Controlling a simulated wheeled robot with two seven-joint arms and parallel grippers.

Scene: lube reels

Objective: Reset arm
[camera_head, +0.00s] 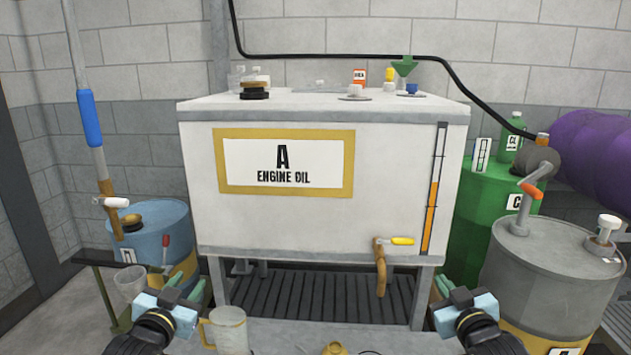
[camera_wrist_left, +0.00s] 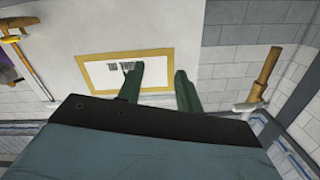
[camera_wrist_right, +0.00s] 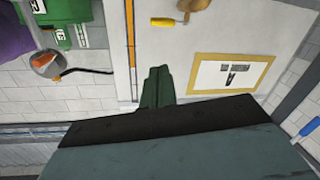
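My left gripper (camera_head: 184,284) is in front of the white engine oil tank's lower left, in the head view. In the left wrist view its two green fingers (camera_wrist_left: 160,74) stand apart with nothing between them. My right gripper (camera_head: 443,287) is in front of the tank's lower right. In the right wrist view its fingers (camera_wrist_right: 157,74) are together, with nothing seen held. Both arms come in from the bottom of the head view.
The tank (camera_head: 390,165) has a tap (camera_head: 381,265) low on its right. A clear jug (camera_head: 228,332) stands beside my left gripper. A blue drum (camera_head: 150,245) is at left, a grey drum (camera_head: 545,275) at right, with a green drum (camera_head: 485,215) behind it.

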